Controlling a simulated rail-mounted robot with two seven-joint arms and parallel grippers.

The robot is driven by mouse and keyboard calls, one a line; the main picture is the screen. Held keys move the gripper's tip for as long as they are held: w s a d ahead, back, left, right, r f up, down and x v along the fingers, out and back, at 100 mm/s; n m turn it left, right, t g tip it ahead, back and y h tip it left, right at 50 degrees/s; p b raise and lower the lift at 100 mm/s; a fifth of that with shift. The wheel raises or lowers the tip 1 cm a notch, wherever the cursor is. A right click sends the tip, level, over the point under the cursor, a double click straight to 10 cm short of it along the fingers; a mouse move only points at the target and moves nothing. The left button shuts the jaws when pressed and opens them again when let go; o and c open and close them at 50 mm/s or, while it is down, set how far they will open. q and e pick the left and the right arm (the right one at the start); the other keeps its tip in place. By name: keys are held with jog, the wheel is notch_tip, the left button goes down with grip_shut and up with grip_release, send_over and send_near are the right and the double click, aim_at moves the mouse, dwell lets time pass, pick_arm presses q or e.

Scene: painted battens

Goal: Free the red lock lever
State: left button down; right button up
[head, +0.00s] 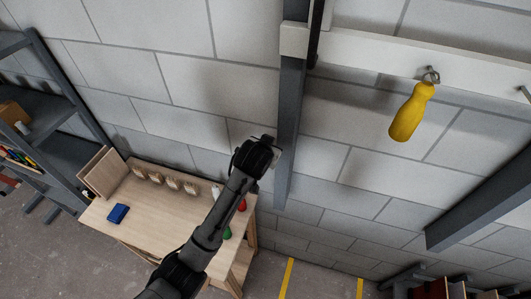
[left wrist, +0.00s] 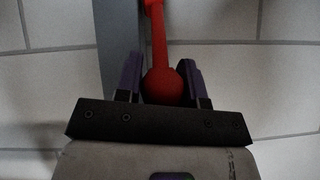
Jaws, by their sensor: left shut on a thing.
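The red lock lever (left wrist: 159,35) shows in the left wrist view as a red bar running up from a round red knob (left wrist: 163,86). My left gripper (left wrist: 164,84) has its two purple-sided fingers on either side of the knob and is shut on it. The bar points away from the gripper, in front of a grey post. In the head view my left gripper (head: 268,148) is at the grey post (head: 288,120), and the lever is hidden there. My right gripper is in neither view.
A yellow-handled tool (head: 411,111) hangs from a hook on a white batten (head: 365,55) to the right of the post. A wooden table (head: 140,225) with a blue block (head: 118,213) stands below. Grey shelves (head: 65,150) are at the left. The block wall is close behind.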

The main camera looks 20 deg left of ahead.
pick_arm(q)
jog(key=shift+w+a, duration=0.1)
jog(key=shift+w, duration=0.05)
dwell(0.7)
jog(key=c, duration=0.8)
grip_release()
jog(key=shift+r, duration=0.1)
jog(key=v, duration=1.2)
jog(key=s, duration=1.5)
jog(key=shift+w+r, duration=0.1)
jog(key=shift+w, duration=0.05)
